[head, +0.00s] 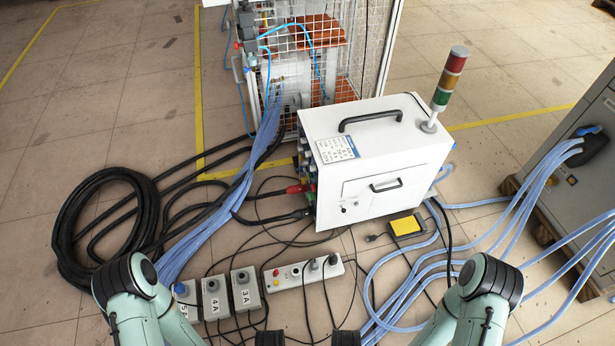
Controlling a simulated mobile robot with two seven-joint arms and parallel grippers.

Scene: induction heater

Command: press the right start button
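A long pale control box (302,273) lies on the floor in front of the white heater cabinet (385,150). It has a red button (276,272) and a yellow button (276,282) at its left end, and black round parts (314,265) further right. Small grey boxes marked 3A (245,297), 4A (214,306) and 5A (181,287), each with a round knob or button on top, stand to its left. I cannot tell which part is the right start button.
Blue hoses and black cables cover much of the floor around the boxes. A signal tower (450,80) stands on the cabinet. A grey cabinet (590,150) stands far right.

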